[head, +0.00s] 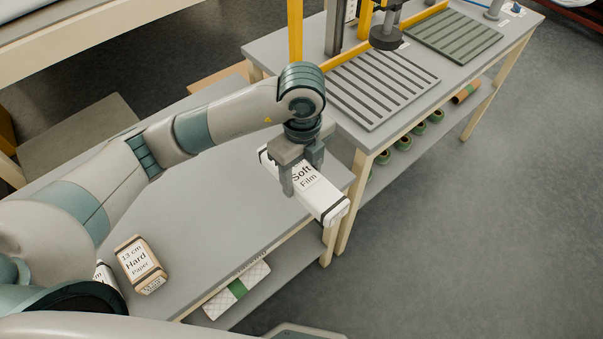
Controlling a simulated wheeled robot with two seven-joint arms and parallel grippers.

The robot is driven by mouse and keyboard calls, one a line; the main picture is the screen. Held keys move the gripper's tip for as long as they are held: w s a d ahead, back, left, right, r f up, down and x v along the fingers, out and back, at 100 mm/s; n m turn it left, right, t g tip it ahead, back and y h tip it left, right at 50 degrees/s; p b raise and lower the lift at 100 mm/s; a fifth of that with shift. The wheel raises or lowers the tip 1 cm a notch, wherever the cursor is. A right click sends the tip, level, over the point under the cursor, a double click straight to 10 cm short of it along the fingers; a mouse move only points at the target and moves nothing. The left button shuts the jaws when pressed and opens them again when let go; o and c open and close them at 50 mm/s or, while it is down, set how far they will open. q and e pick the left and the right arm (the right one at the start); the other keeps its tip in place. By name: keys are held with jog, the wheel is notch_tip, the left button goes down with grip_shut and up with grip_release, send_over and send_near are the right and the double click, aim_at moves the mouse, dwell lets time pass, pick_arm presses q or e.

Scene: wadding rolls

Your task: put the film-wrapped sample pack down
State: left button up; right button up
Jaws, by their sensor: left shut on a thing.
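The film-wrapped sample pack (322,200) is a long white block with dark edge bands and a label reading "Soft Film". My left gripper (301,187) is shut on it, with its fingers around the pack from above. The pack is at the right end of the near grey table (215,225), and its near end reaches past the table's edge. I cannot tell whether it touches the tabletop. My right gripper is not in view.
A pack labelled "13 cm Hard Paper" (137,262) lies on the near table's left part, beside another partly hidden pack. A second table holds a grey slatted plate (383,88), a green slatted plate (455,37) and a yellow-framed press. Green rolls (404,143) lie on its lower shelf.

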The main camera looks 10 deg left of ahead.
pick_arm(q)
jog(key=shift+f, duration=0.1)
